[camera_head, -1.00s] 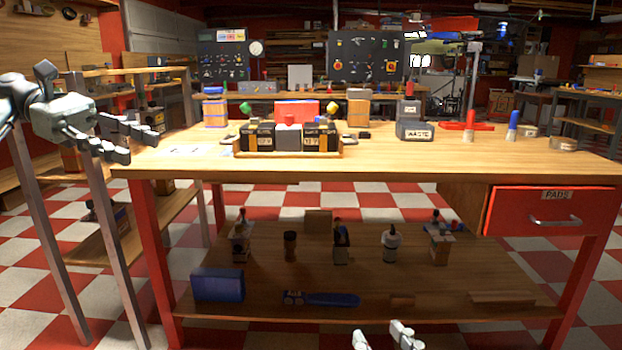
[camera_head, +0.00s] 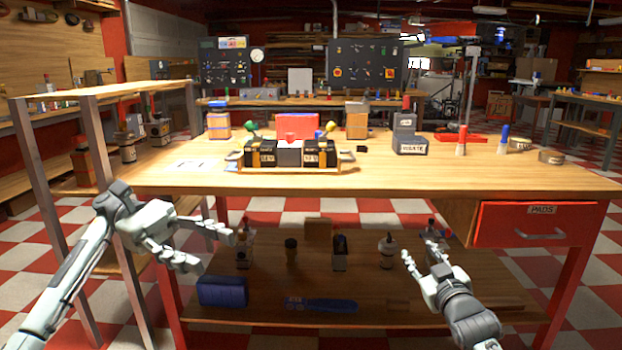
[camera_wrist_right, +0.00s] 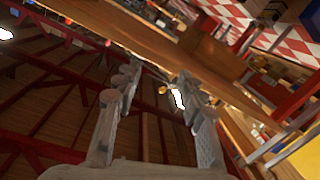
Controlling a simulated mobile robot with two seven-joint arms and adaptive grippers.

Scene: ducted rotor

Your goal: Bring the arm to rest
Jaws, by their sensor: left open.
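My left gripper (camera_head: 217,252) is open and empty, with its fingers pointing right. It is in front of the workbench's left front leg, below the level of the bench top. My right gripper (camera_head: 418,250) shows in front of the lower shelf, left of the drawer, with its fingers pointing up and away. In the right wrist view the right gripper (camera_wrist_right: 158,80) has its two fingers apart with nothing held between them. Neither gripper touches the bench as far as I can tell.
A red drawer (camera_head: 500,226) is at right. The lower shelf (camera_head: 260,285) holds several bottles and a blue box (camera_head: 222,291). A rack stands at left.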

